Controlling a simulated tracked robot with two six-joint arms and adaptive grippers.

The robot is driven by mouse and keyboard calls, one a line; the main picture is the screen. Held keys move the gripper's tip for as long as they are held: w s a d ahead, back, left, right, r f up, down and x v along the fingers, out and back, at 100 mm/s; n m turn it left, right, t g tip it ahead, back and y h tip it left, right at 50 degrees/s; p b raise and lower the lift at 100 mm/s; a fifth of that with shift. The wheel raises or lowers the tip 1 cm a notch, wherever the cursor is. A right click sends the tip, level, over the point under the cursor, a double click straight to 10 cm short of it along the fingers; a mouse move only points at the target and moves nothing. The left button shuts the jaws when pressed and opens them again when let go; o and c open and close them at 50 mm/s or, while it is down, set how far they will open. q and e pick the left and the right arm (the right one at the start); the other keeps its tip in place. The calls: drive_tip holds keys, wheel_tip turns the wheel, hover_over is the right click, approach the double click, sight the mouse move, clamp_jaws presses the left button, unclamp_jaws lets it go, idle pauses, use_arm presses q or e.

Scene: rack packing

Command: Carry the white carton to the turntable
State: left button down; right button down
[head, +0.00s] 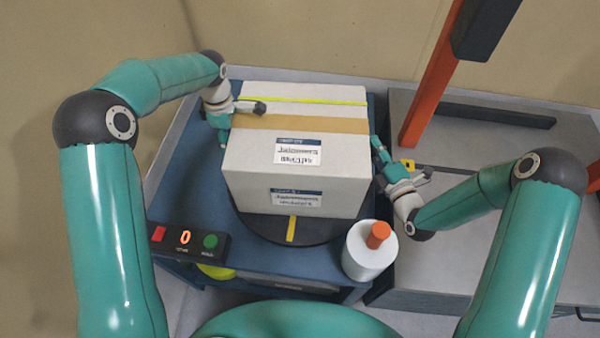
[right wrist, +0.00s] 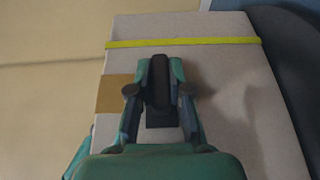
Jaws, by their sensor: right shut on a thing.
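The white carton (head: 258,177) has a tan tape band, a yellow strap and printed labels. It is over the dark round turntable (head: 262,226), whose front rim shows with a yellow mark. I cannot tell whether the carton's underside touches it. My right gripper (head: 377,152) is at the carton's right side, shut on it. In the right wrist view my right gripper (right wrist: 158,75) lies against the carton (right wrist: 222,95), below the yellow strap. My left gripper (head: 232,118) is at the carton's left side. Its fingers are partly hidden, so its opening is unclear.
The turntable is on a blue table (head: 180,205). A control box (head: 188,242) with red and green buttons is at front left. A white bottle with an orange cap (head: 369,257) stands close at front right. A grey bench (head: 470,130) and an orange post (head: 432,75) are at the right.

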use_arm(q)
drive_tip(key=shift+f, duration=0.1)
use_arm(e)
drive_tip(key=shift+f, duration=0.1)
use_arm(q)
drive_tip(key=c, duration=0.6)
unclamp_jaws()
drive_tip(key=shift+f, duration=0.15)
use_arm(e)
drive_tip(key=c, duration=1.4)
unclamp_jaws()
drive_tip(key=shift+f, duration=0.15)
use_arm(q)
drive_tip(key=o, duration=0.4)
drive_tip(key=shift+c, duration=0.2)
use_arm(e)
drive_tip(key=o, duration=0.3)
use_arm(q)
drive_tip(key=shift+r, duration=0.2)
wheel_tip(320, 180, up, 12)
drive_tip(key=shift+f, duration=0.2)
use_arm(e)
drive_tip(key=shift+v, duration=6.05)
